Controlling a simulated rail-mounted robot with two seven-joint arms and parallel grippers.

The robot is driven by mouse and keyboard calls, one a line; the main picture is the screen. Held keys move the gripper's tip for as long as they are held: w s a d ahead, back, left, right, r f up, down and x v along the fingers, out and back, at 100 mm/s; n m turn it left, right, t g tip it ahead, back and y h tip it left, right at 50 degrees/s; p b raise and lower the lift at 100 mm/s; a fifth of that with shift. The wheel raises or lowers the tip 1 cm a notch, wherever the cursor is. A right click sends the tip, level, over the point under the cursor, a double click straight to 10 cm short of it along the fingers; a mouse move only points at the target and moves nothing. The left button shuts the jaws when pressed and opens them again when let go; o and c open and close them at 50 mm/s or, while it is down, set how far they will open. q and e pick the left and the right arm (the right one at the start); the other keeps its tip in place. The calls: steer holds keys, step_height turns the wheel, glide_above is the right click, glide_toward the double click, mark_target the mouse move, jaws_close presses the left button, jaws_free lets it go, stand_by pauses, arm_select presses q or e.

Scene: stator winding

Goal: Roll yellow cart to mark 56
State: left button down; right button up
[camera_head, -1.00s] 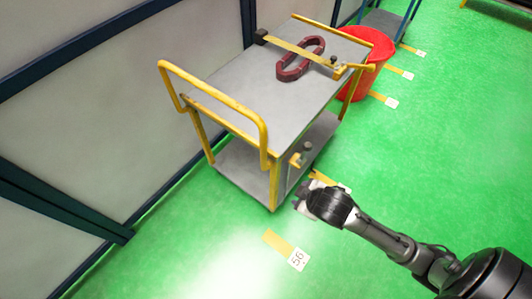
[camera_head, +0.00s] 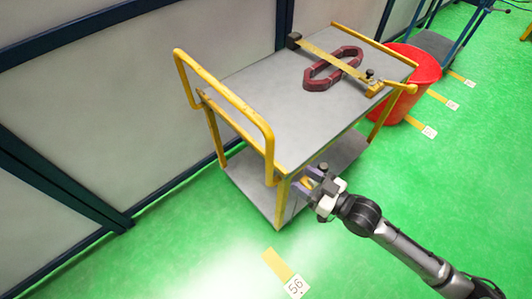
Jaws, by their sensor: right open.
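The yellow cart (camera_head: 262,95) has yellow rails, a grey top deck and a lower shelf. It stands upright on the green floor near the wall. Floor mark 56 (camera_head: 295,287) is a white tile with a yellow strip, in front of the cart's near leg and clear of it. My right gripper (camera_head: 308,181) is open at the cart's near right side. Its fingers lie on either side of a small yellow part there; whether they touch it cannot be told. My left gripper is out of view.
A red bucket (camera_head: 425,70) stands just behind the cart. More floor marks (camera_head: 429,132) run along the right. The wall (camera_head: 75,120) is left; green floor is open in front.

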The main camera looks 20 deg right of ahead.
mark_target(273, 161)
steer(key=b+x, duration=0.2)
steer(key=x, duration=0.9)
steer(key=shift+w+a, duration=0.2)
steer(key=shift+w, duration=0.2)
steer(key=shift+w+a+r, duration=0.1)
steer(key=shift+w+a, duration=0.35)
steer(key=shift+w, duration=0.25)
jaws_close()
